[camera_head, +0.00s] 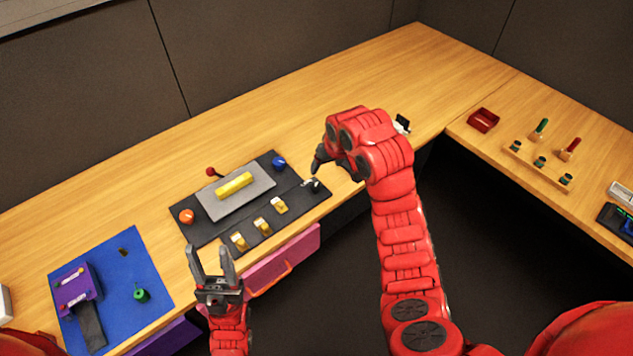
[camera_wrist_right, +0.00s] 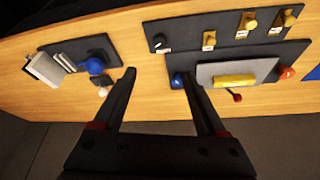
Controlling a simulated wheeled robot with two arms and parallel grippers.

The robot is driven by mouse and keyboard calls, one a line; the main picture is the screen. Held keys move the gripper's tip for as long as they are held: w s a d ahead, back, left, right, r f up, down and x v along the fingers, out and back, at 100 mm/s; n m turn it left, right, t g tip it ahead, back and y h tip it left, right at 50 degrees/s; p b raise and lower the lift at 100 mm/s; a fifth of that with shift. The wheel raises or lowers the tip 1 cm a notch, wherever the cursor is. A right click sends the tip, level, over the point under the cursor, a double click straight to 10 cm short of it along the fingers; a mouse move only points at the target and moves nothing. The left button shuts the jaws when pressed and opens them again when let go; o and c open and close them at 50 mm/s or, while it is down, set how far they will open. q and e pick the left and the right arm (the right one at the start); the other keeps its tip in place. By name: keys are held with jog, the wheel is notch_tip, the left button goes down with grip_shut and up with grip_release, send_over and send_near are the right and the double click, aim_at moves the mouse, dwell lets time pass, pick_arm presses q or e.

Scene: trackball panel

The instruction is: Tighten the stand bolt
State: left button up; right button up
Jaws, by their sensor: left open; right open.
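I cannot tell which part is the stand bolt. In the right wrist view, a dark plate (camera_wrist_right: 62,47) carries a blue ball (camera_wrist_right: 95,65) and white blocks (camera_wrist_right: 45,69); in the head view my right arm mostly hides this spot, and a small black-and-white piece (camera_head: 402,124) shows past it. My right gripper (camera_head: 319,168) is open and empty, above the bench near the right end of the dark control panel (camera_head: 205,231). My left gripper (camera_head: 208,258) is open and empty in front of the panel.
The control panel has a yellow bar (camera_head: 234,186), an orange knob (camera_head: 187,216), a blue knob (camera_head: 279,163) and a red-tipped lever (camera_head: 211,171). A pink drawer (camera_head: 285,259) sticks out below. A blue mat (camera_head: 142,267) lies left; a tool rack (camera_head: 537,165) stands right. The back bench is clear.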

jog(key=b, duration=1)
send_near(315, 187)
jog(key=b+x, duration=0.1)
jog(key=x, duration=0.1)
jog(key=shift+f, duration=0.4)
jog(key=p+x, duration=0.1)
jog(key=x, duration=0.2)
jog(key=shift+w+f, duration=0.2)
jog(key=shift+w, duration=0.1)
jog(key=shift+p+x, duration=0.35)
jog(key=shift+x, duration=0.65)
grip_shut()
